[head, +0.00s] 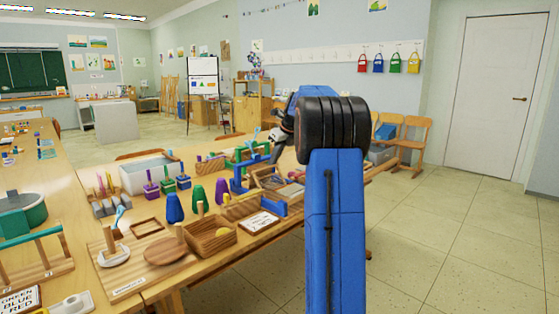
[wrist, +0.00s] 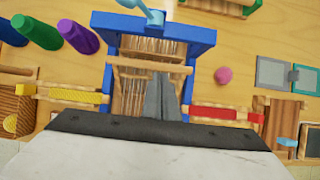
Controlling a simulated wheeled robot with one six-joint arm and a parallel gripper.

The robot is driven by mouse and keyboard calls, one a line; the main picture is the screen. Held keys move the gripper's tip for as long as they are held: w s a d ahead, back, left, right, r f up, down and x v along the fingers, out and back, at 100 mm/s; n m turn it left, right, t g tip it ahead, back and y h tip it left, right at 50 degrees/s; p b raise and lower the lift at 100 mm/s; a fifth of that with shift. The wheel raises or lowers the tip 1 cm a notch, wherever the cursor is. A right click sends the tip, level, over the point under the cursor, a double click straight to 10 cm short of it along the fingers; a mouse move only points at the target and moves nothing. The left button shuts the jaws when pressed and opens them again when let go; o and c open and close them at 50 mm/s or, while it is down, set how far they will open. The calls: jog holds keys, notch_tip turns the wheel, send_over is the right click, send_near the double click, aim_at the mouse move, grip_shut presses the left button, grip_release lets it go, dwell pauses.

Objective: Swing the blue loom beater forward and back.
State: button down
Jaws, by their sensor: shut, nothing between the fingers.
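The loom (head: 268,180) stands on the long wooden table, with a wooden frame and pale threads. Its blue beater (head: 240,170) stands up from it as a blue frame. In the wrist view the blue beater (wrist: 188,33) crosses the top of the picture, with a light-blue handle (wrist: 145,14) at its upper edge. My gripper (wrist: 161,78) is shut and empty, with its grey fingertips over the threads on the near side of the beater's top bar. In the head view my gripper (head: 274,154) is partly hidden behind my arm, above the loom.
Blue, green and purple cones (head: 175,208) stand left of the loom. A wooden box (head: 210,238) and a white sign (head: 259,222) lie on the near side. A yellow-wrapped shuttle (wrist: 75,95) and a red one (wrist: 222,112) flank the loom.

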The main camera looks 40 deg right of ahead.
jog(key=shift+w+a+f, duration=0.1)
jog(key=shift+w+f, duration=0.15)
jog(key=shift+w, duration=0.55)
jog(key=shift+w+a+f, duration=0.1)
jog(key=shift+w+f, duration=0.15)
jog(key=shift+w, duration=0.5)
notch_tip(320, 180, up, 13)
send_over(270, 167)
jog(key=s, duration=0.3)
jog(key=shift+w, duration=0.15)
jog(key=shift+a, duration=0.15)
